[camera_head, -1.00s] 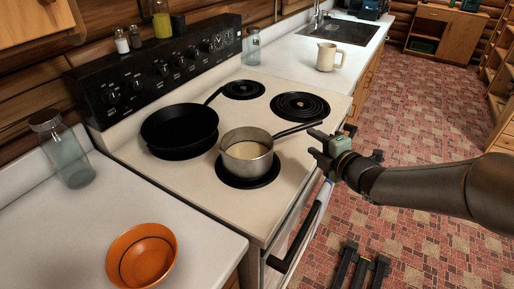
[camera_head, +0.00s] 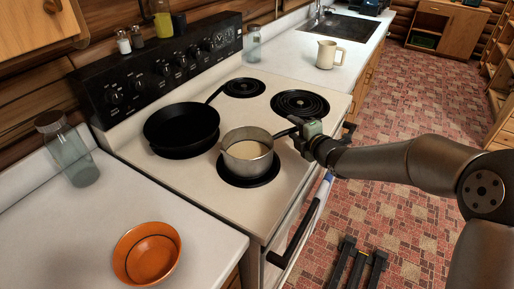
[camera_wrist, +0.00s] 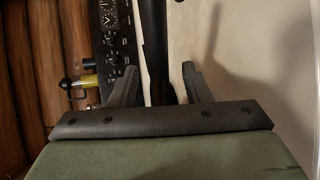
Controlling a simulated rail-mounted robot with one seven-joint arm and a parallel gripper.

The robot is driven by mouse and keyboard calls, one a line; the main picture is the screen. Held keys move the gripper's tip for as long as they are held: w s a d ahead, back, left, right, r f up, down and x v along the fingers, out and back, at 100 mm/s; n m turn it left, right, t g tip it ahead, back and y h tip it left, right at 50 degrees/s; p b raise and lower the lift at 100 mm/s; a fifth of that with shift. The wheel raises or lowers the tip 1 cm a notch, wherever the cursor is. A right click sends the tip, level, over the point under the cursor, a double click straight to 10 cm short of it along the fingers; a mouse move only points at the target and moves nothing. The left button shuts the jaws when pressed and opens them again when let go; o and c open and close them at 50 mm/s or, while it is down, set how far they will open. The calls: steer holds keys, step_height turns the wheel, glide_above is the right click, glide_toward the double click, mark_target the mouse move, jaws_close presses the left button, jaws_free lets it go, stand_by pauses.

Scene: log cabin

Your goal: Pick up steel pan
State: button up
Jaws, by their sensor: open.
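The steel pan (camera_head: 247,150) is a small silver saucepan with pale contents, upright on the front burner of the stove. Its dark handle points to the right and slightly back, toward my gripper (camera_head: 294,132). In the wrist view my gripper (camera_wrist: 155,84) is open, with one finger on each side of the dark handle (camera_wrist: 154,50). The handle runs between the fingers, with a gap showing on the left side. My gripper hides the handle's end in the head view.
A black frying pan (camera_head: 181,128) sits on the burner to the left. Bare burners (camera_head: 299,103) lie behind. An orange bowl (camera_head: 146,254) and a glass jar (camera_head: 68,150) stand on the left counter. A cream mug (camera_head: 327,54) stands on the far counter.

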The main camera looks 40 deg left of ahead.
jaws_close()
steer(key=shift+r, duration=0.15)
steer(key=shift+r, duration=1.35)
steer(key=s+d+r+b, duration=0.1)
steer(key=s+d+r, duration=0.5)
steer(key=d+r, duration=0.4)
steer(key=shift+f+v, duration=0.2)
steer(key=shift+v, duration=0.85)
steer(key=shift+s, duration=0.15)
